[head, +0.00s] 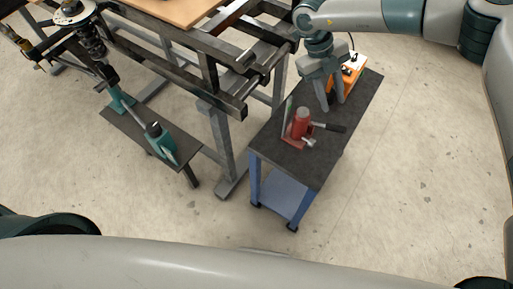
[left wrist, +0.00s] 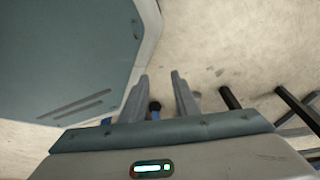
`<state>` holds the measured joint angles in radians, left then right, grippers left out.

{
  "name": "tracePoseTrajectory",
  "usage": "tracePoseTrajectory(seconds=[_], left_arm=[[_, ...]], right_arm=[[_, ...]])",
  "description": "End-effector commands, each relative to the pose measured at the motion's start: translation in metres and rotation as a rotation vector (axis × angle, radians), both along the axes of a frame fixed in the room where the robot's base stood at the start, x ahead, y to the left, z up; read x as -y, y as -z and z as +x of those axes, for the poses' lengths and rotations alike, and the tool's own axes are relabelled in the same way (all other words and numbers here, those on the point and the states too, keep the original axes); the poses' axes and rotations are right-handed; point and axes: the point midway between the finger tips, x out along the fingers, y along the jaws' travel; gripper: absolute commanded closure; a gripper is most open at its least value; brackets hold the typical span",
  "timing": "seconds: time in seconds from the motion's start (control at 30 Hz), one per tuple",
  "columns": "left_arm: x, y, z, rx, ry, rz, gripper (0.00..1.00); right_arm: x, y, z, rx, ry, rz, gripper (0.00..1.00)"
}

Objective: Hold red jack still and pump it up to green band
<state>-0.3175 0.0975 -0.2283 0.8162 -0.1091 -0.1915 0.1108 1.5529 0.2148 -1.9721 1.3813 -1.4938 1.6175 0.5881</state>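The red jack (head: 302,122) stands on the dark top of a small blue cart (head: 275,138) in the head view. Its lever with a black grip (head: 330,127) sticks out to the right. A thin upright gauge strip (head: 288,112) with some green stands at the jack's left. My right gripper (head: 331,104) points down just behind the jack, apart from it, with its fingers spread and nothing seen between them. My left gripper (left wrist: 160,88) shows in the left wrist view with its fingers apart and empty; it is not seen in the head view.
An orange box (head: 350,72) with black knobs sits at the cart's back, behind my right gripper. A steel frame bench (head: 222,110) stands close on the cart's left. A low bench with a teal tool (head: 158,140) is further left. The floor right of the cart is clear.

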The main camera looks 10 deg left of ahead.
Motion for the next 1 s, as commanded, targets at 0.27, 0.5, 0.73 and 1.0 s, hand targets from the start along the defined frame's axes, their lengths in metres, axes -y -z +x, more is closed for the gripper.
tracePoseTrajectory(seconds=[0.27,0.5,0.73,1.0], left_arm=[[0.032,-0.069,0.112,0.269,0.043,-0.054,0.72],[0.068,-0.152,0.189,0.496,0.078,-0.122,0.72],[0.102,-0.247,0.241,0.702,0.112,-0.202,0.72],[0.141,-0.369,0.275,0.930,0.154,-0.309,0.72]], right_arm=[[0.000,0.000,0.000,0.000,0.000,0.000,0.69],[0.000,0.000,0.000,0.000,0.000,0.000,0.69],[0.000,0.000,0.000,0.000,0.000,0.000,0.69],[0.000,0.000,0.000,0.000,0.000,0.000,0.69]])
